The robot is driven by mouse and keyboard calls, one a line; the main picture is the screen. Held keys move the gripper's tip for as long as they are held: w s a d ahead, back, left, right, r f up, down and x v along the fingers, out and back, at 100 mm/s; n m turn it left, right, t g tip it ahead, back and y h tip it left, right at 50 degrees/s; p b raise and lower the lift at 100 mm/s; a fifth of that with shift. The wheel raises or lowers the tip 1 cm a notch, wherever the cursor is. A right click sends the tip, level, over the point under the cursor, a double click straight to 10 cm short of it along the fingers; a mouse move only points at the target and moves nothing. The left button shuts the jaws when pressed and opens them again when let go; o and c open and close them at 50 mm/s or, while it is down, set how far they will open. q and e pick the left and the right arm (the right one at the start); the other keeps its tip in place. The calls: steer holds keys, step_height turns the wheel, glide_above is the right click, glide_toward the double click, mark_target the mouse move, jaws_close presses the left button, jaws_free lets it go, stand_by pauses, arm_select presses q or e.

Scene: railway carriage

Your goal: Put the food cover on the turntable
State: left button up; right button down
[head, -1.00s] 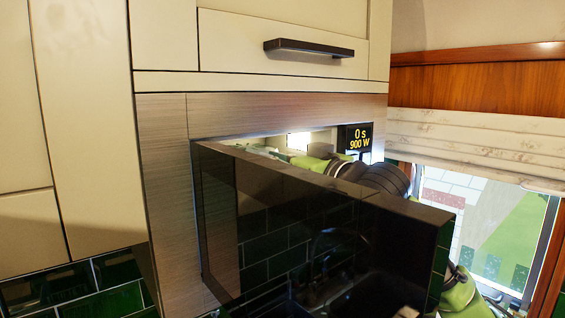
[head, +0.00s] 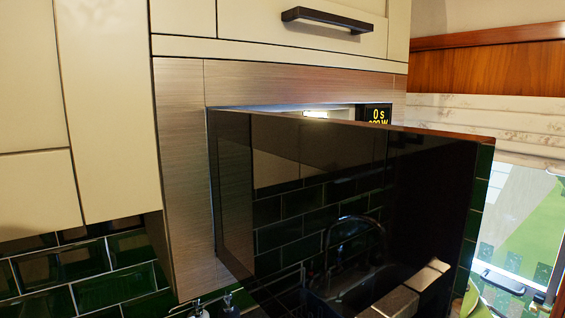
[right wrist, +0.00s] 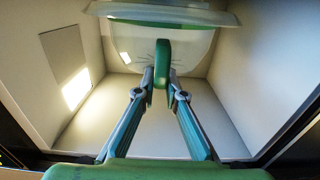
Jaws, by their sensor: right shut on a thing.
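In the right wrist view, my right gripper (right wrist: 162,80) is shut on the green handle of the food cover (right wrist: 200,48). The cover is clear and pale with a green rim, and it is inside the pale microwave cavity (right wrist: 225,110). I cannot tell whether the cover touches anything below it. The turntable cannot be made out. In the head view, the open black microwave door (head: 330,190) hides my right gripper and the cover. My left gripper is not in view.
The glossy open door stands across the microwave front and reflects a sink and tap. A display (head: 376,115) shows 0 s. A cream cupboard with a dark handle (head: 334,20) is above. Green tiles (head: 85,275) and a window (head: 510,225) flank it.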

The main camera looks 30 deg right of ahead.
steer(key=shift+f, duration=0.45)
stand_by(0.5)
steer(key=c, duration=2)
jaws_free()
steer(key=shift+f, duration=0.1)
steer(key=s, duration=0.4)
steer(key=s+d, duration=0.1)
steer(key=s, duration=0.7)
steer(key=shift+d, duration=0.35)
